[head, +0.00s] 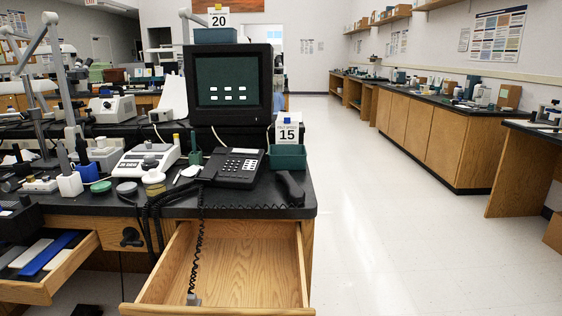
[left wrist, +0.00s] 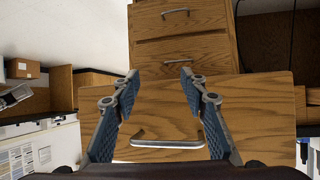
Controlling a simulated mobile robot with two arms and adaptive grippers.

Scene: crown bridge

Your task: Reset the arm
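My left gripper (left wrist: 159,76) shows in the left wrist view with its two fingers spread apart and nothing held between the tips. A wooden drawer front (left wrist: 262,115) with a metal bar handle (left wrist: 167,142) fills the space beyond and between the fingers. The handle's right end is close to the right finger; I cannot tell whether they touch. Neither gripper shows in the head view, and my right gripper is in no view.
In the head view, an open drawer (head: 240,280) stands out from the bench, with a coiled black cord (head: 197,250) hanging into it. Another open drawer (head: 62,280) at left holds flat blue and white items. A telephone (head: 232,168) sits on the bench. The floor (head: 400,240) at right is clear.

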